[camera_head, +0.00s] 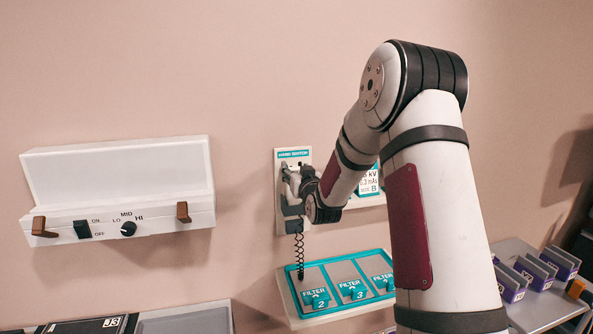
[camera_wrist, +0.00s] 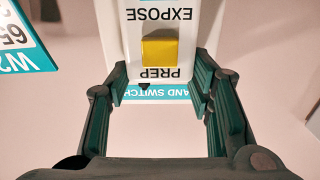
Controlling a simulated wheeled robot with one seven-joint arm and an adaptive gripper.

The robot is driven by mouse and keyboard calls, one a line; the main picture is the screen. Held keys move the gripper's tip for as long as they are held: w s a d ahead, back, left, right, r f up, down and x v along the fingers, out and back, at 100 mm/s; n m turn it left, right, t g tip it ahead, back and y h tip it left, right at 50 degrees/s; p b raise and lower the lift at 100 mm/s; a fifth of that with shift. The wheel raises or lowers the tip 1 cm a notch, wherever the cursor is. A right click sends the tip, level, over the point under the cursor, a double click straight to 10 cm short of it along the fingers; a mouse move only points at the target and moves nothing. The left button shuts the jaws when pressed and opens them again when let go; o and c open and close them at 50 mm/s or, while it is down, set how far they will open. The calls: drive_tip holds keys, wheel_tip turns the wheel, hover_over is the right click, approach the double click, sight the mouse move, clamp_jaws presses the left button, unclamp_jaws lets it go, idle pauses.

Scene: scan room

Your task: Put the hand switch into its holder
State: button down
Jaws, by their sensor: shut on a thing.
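The hand switch (camera_wrist: 160,20) is a white body with a yellow button, marked PREP and EXPOSE. In the wrist view it sits between my gripper's fingers (camera_wrist: 160,84), which are shut on it from both sides. In the head view my gripper (camera_head: 292,193) is at the wall plate headed HAND SWITCH (camera_head: 293,154), and its fingers and wrist cover most of the switch. A black coiled cord (camera_head: 299,256) hangs below it. The holder is largely hidden behind the gripper, so I cannot tell whether the switch is seated in it.
A teal-edged filter tray (camera_head: 340,261) is below the plate. A sign with kV figures (camera_head: 369,181) is right of it, partly behind my arm. A white wall box (camera_head: 120,180) with knobs is at left. Purple boxes (camera_head: 536,270) stand on a shelf at lower right.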

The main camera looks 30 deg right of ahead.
drive_tip(key=shift+f, duration=0.4)
idle(0.3)
drive_tip(key=c, duration=0.7)
unclamp_jaws()
drive_tip(key=shift+f, duration=0.1)
drive_tip(key=v, duration=1.2)
drive_tip(key=shift+a, duration=0.1)
